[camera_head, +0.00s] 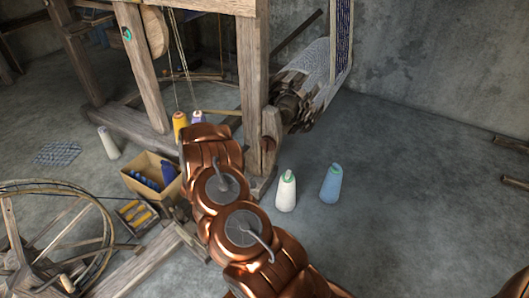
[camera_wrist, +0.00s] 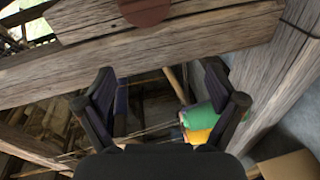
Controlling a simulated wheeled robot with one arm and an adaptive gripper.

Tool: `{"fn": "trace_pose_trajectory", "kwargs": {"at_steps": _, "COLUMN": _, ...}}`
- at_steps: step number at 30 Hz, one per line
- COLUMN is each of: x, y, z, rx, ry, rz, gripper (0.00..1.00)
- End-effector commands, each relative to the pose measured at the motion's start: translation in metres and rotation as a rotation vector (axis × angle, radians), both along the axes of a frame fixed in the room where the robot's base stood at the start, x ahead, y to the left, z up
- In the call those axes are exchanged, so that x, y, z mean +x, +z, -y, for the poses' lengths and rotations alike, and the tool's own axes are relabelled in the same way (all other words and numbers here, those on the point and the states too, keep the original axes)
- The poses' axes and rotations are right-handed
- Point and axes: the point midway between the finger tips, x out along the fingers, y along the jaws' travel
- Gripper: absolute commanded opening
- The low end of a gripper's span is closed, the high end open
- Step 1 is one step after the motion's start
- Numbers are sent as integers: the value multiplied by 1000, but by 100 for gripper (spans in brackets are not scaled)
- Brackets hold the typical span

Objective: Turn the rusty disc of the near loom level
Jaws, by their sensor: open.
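The rusty disc (camera_wrist: 145,9) is a flat red-brown round piece on the face of a wooden loom beam (camera_wrist: 210,30) at the top of the wrist view. Its upper part is cut off by the picture edge, so its tilt cannot be told. My gripper (camera_wrist: 162,72) is open and empty, its two dark fingers apart below the beam in the picture. The disc lies beyond the fingertips and is not between them. In the head view my copper arm reaches to the near loom (camera_head: 252,80), and the gripper is hidden behind it.
A cardboard box (camera_head: 172,190) and spinning wheel (camera_head: 105,235) lie left. The right floor is mostly clear.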

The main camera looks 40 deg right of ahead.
Motion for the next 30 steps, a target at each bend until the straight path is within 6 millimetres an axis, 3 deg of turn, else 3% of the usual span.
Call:
{"fn": "trace_pose_trajectory", "kwargs": {"at_steps": 3, "x": -21, "y": -7, "z": 16, "rx": -108, "ry": -45, "rz": -58, "gripper": 94}}
{"fn": "trace_pose_trajectory", "kwargs": {"at_steps": 9, "x": -36, "y": -6, "z": 28, "rx": -184, "ry": -79, "rz": -98, "gripper": 94}}
{"fn": "trace_pose_trajectory", "kwargs": {"at_steps": 14, "x": -33, "y": -6, "z": 41, "rx": -187, "ry": -81, "rz": -98, "gripper": 94}}
{"fn": "trace_pose_trajectory", "kwargs": {"at_steps": 24, "x": -19, "y": -6, "z": 85, "rx": -186, "ry": -82, "rz": -94, "gripper": 94}}
{"fn": "trace_pose_trajectory", "kwargs": {"at_steps": 30, "x": -14, "y": -5, "z": 99, "rx": -185, "ry": -79, "rz": -95, "gripper": 94}}
